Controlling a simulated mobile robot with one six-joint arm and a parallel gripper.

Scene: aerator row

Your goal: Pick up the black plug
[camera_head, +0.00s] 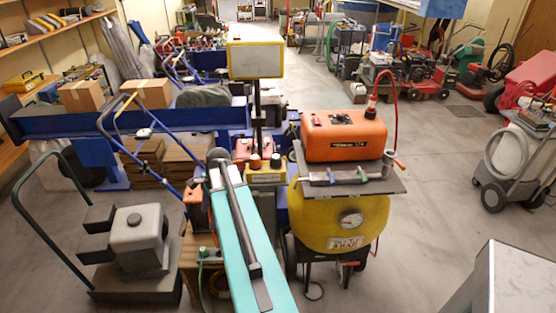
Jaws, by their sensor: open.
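I cannot single out the black plug with certainty. Small dark fittings (341,118) sit on top of the orange case (345,142), too small to identify. A red hose (394,62) rises from a fitting at the case's back right corner. The case stands above a grey tray (385,184) on a round yellow tank (340,215) with a gauge. A long teal beam (243,250) runs up from the bottom edge with a dark grey bar along it, ending in a dark head. I cannot make out gripper fingers anywhere in the view.
A yellow control box (265,176) with knobs is left of the tank. A grey metal block (510,290) fills the bottom right corner.

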